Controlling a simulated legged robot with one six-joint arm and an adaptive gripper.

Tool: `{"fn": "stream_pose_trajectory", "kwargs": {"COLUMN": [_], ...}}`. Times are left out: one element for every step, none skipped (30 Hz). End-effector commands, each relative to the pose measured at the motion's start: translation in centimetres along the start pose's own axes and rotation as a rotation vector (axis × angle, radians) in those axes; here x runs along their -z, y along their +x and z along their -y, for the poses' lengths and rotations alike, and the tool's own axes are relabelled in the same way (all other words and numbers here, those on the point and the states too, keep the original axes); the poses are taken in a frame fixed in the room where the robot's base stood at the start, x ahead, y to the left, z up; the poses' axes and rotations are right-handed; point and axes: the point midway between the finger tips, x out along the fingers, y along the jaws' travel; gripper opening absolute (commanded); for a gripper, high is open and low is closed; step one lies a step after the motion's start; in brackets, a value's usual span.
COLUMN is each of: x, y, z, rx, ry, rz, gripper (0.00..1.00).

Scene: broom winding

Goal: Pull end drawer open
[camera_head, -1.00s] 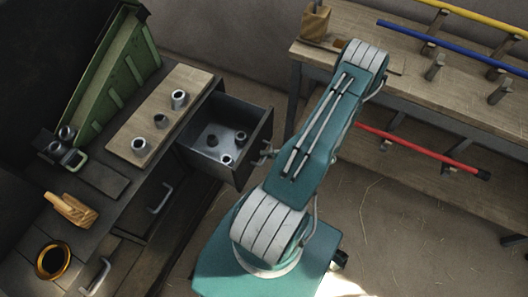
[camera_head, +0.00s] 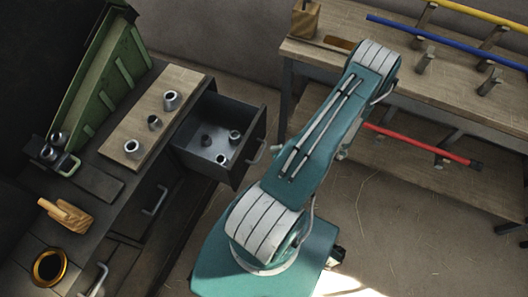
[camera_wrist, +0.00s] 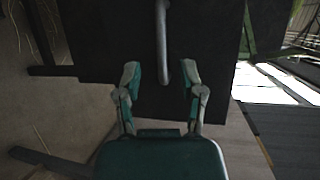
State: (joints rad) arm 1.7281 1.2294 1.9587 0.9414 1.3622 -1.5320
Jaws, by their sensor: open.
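The end drawer (camera_head: 232,108) stands pulled out from the dark workbench, with several small metal pieces inside. In the wrist view, the handle bar (camera_wrist: 162,45) runs down from the top edge over the dark drawer front (camera_wrist: 105,55). My gripper (camera_wrist: 160,75) is open, its fingertips to either side of the line of the handle, with gaps on both sides. How far it is from the handle in depth is hard to tell.
The workbench carries a wooden board (camera_head: 150,115) with metal sleeves, a green sloped fixture (camera_head: 105,75) and a wooden block (camera_head: 65,213). A wooden shelf table (camera_head: 435,85) with blue, yellow and red rods stands at right. Bare floor lies around my base.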

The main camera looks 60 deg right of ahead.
Motion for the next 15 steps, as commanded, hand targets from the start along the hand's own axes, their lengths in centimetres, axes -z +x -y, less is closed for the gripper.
{"fn": "stream_pose_trajectory", "kwargs": {"x": [0.0,0.0,0.0,0.0,-0.1,-0.1,0.0,0.0,-0.1,-0.1,-0.1,-0.1,-0.1,-0.1,-0.1], "y": [-1.2,-1.9,-2.7,-3.2,-3.8,-4.4,-4.8,-5.2,-5.6,-5.9,-6.1,-6.3,-6.4,-6.5,-6.5], "z": [-0.1,-0.1,-0.1,-0.1,-0.1,-0.1,-0.1,-0.1,-0.1,-0.1,-0.1,-0.1,-0.1,-0.1,-0.1], "rx": [-0.002,-0.002,-0.002,-0.002,-0.002,-0.002,-0.002,-0.002,-0.001,-0.001,-0.001,-0.001,-0.002,-0.002,-0.001], "ry": [-0.002,-0.002,-0.002,-0.002,-0.002,-0.001,-0.001,-0.001,-0.001,-0.001,0.000,0.000,0.001,0.001,0.001], "rz": [-0.005,-0.004,-0.005,-0.003,-0.004,-0.002,-0.002,-0.002,-0.001,0.000,0.001,0.000,0.001,0.001,0.001], "gripper": [0.51,0.51,0.51,0.51,0.51,0.51,0.51,0.51,0.51,0.51,0.51,0.51,0.51,0.51,0.51]}}
